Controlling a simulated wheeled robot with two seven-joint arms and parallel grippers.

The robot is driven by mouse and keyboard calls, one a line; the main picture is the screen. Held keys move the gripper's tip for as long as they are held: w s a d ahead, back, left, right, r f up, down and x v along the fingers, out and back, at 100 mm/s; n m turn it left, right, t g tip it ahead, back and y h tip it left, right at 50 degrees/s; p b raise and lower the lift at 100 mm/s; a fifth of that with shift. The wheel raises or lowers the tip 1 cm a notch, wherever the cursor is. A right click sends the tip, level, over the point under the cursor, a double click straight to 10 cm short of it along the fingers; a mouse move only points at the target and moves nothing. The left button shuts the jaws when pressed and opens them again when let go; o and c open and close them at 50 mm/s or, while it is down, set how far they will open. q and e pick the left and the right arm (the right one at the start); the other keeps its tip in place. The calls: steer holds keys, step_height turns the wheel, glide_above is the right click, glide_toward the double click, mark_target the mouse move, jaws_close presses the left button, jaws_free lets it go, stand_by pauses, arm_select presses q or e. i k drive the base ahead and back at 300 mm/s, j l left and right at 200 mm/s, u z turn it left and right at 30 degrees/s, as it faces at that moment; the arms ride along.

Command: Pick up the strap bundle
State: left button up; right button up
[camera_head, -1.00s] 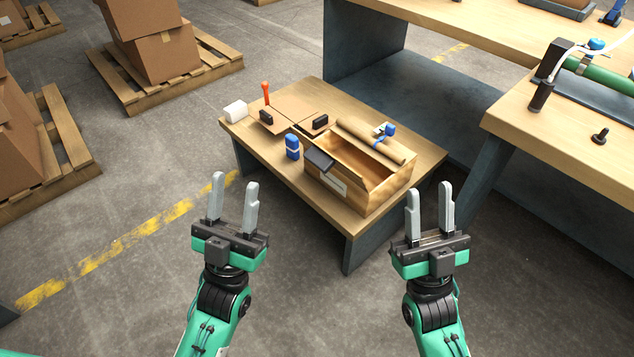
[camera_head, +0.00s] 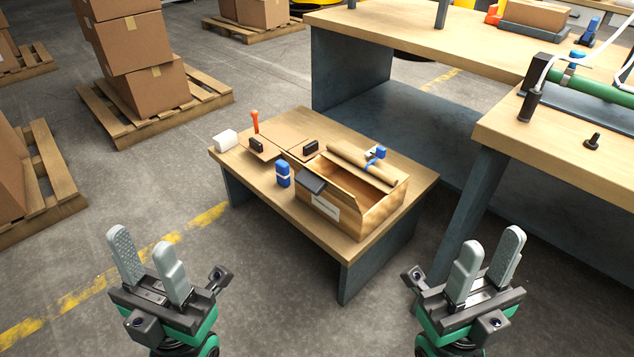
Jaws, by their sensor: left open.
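A small blue upright item with a pale band (camera_head: 283,174), which looks like the strap bundle, stands on the low wooden table (camera_head: 250,185), just left of an open wooden box (camera_head: 375,213). My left gripper (camera_head: 143,246) is open and empty at the lower left, in front of and left of the low table, apart from it. My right gripper (camera_head: 490,248) is open and empty at the lower right, to the right of the low table. Neither gripper touches anything.
A brown roll with a blue clip (camera_head: 362,163) lies on the box. Brown flat pieces, black blocks (camera_head: 310,147), an orange-handled tool (camera_head: 255,122) and a white block (camera_head: 225,141) share the table. A higher workbench (camera_head: 560,135) stands at the right.

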mark_target(283, 173)
steer(key=i+j+z, duration=0.1)
steer(key=i+z, duration=0.3)
steer(key=i+j+z, duration=0.35)
steer(key=i, duration=0.2)
